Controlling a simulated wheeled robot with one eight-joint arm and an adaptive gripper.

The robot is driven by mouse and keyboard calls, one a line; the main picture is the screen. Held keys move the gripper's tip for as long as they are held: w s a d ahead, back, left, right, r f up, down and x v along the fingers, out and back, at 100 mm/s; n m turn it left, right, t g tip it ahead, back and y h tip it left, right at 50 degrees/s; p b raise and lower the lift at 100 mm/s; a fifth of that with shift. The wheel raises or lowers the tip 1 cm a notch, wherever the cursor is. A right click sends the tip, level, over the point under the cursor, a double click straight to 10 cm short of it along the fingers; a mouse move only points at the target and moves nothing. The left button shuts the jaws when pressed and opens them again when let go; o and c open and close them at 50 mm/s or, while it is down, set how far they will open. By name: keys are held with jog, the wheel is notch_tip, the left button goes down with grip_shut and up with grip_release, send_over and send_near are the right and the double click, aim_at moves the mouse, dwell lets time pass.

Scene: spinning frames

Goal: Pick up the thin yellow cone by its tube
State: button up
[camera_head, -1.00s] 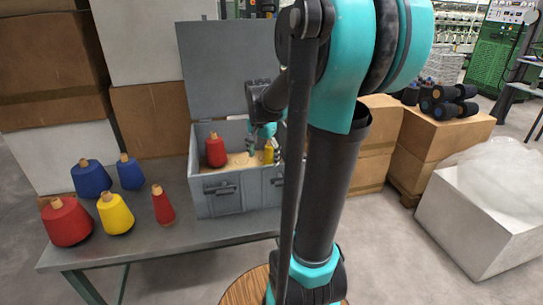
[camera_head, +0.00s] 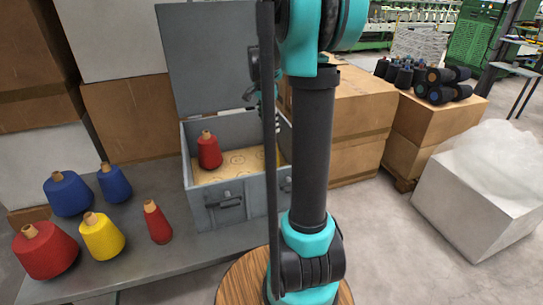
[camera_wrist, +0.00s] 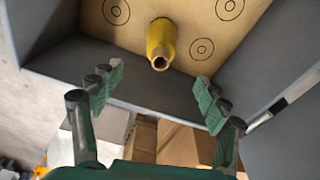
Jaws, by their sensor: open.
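The thin yellow cone (camera_wrist: 161,40) stands in the grey chest on a tan board with printed ring marks. In the wrist view its brown tube end (camera_wrist: 160,63) points towards me. My gripper (camera_wrist: 158,86) is open and empty, with its green-padded fingers to the left and right of the tube and apart from it. In the head view my arm hides the thin yellow cone and most of my gripper. The grey chest (camera_head: 212,216) has its lid (camera_head: 212,65) raised.
A red cone (camera_head: 209,152) stands inside the chest at the left. On the table left of the chest are a wider yellow cone (camera_head: 102,238), two red cones (camera_head: 47,252) (camera_head: 158,225) and two blue cones (camera_head: 69,195) (camera_head: 114,184). Cardboard boxes (camera_head: 130,120) stand behind.

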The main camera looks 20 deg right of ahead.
aim_at(272, 148)
jog(key=f, duration=0.4)
jog(key=d+f, duration=0.1)
jog(key=f, duration=0.7)
jog(key=shift+w+d+f, duration=0.2)
jog(key=shift+d+f, duration=0.05)
jog(key=shift+f, duration=0.1)
jog(key=shift+c, duration=0.2)
jog(key=c, duration=1.4)
jog(key=shift+o, duration=0.2)
notch_tip(272, 148, up, 22)
jog(key=shift+s, duration=0.1)
